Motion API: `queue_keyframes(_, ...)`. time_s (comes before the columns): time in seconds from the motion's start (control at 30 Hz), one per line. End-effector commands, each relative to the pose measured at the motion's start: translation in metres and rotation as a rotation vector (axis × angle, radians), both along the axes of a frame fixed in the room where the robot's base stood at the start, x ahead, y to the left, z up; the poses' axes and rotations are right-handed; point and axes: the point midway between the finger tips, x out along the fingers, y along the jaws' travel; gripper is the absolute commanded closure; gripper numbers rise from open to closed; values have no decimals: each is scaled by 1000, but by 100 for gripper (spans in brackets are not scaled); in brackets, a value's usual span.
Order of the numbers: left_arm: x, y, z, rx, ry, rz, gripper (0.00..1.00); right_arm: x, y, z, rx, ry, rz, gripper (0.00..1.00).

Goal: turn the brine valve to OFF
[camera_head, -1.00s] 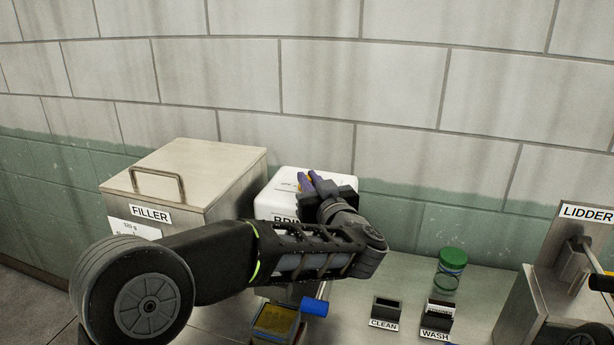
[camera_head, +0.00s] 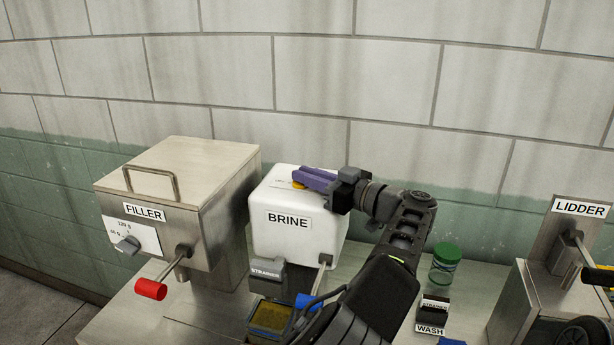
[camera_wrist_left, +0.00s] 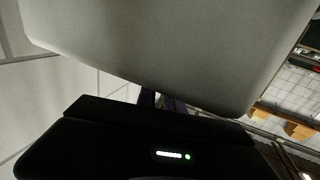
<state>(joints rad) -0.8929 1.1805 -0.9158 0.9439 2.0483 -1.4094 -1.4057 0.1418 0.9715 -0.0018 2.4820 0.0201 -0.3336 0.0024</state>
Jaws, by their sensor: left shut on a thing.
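The white brine tank (camera_head: 290,238) labelled BRINE stands in the middle of the head view. An orange-yellow piece (camera_head: 298,184), seemingly the valve handle, shows on its top at the purple fingers. My left gripper (camera_head: 312,179) lies level over the tank top, coming from the right, and is shut on that piece. The fingers hide most of the piece and some of the top marking, so the valve's setting cannot be read. In the left wrist view a large pale surface fills the top, with the dark gripper body below. My right gripper is out of view.
The filler (camera_head: 180,205) with its red handle (camera_head: 150,289) stands left. A blue handle (camera_head: 307,301) and strainer tray (camera_head: 270,316) are below the tank. A green-lidded jar (camera_head: 446,262), a WASH holder (camera_head: 432,312) and the lidder (camera_head: 530,300) are to the right.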

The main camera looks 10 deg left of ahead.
Motion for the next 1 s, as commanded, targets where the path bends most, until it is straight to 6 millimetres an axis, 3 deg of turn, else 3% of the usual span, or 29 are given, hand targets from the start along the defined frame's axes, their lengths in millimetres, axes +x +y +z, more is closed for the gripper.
queue_keyframes(0.33,1,1,0,-1,-1,3,100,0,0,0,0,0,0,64)
queue_keyframes(0.37,1,1,0,-1,-1,3,87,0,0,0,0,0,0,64)
queue_keyframes(0.63,0,1,0,-1,0,4,66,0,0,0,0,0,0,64)
queue_keyframes(1.0,-2,-5,-1,3,1,3,66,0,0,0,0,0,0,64)
